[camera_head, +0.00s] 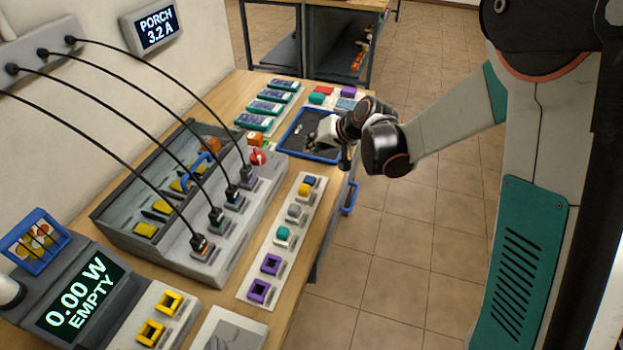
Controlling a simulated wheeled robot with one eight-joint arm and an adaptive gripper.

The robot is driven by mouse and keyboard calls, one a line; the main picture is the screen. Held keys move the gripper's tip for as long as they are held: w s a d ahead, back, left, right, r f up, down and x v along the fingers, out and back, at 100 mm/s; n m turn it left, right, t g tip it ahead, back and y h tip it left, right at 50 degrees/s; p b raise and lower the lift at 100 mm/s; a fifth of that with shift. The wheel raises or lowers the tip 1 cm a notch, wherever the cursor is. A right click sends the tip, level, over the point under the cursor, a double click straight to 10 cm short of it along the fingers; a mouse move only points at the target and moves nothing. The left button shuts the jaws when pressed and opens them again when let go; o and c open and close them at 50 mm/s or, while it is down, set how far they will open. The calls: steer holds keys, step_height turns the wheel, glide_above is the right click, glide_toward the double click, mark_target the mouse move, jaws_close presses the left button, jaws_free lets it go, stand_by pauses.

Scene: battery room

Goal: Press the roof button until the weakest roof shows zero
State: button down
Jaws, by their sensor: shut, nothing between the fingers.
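No button labelled as the roof button can be read in this view. A wall display (157,27) reads "PORCH 3.2 A". A larger display (77,298) at lower left reads "0.00 W EMPTY". A grey console (190,262) has several black cables plugged into its front row and a red round knob (256,158) at its far end. Several teal modules with small dark screens (271,95) lie at the back of the bench; their text is too small to read. My gripper (314,141) is shut and empty, above the blue-rimmed tray, with its fingertips partly hard to make out.
A pale strip (262,301) holds several coloured blocks and purple sockets along the bench's right edge. The blue-rimmed tray (309,157) is at the far right. Cables arch over the console from the wall. Tiled floor (420,240) is clear right of the bench.

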mark_target(312, 178)
steer(key=shift+f+b, duration=3.1)
steer(key=shift+f, duration=1.3)
steer(key=shift+f, duration=0.15)
steer(key=shift+f+b, duration=0.25)
steer(key=shift+b, duration=0.15)
steer(key=shift+f+b, duration=0.35)
steer(key=shift+f, duration=0.05)
steer(key=shift+r+p, duration=0.5)
steer(key=shift+r, duration=0.35)
steer(key=shift+r+p, duration=1.6)
steer(key=shift+r, duration=0.9)
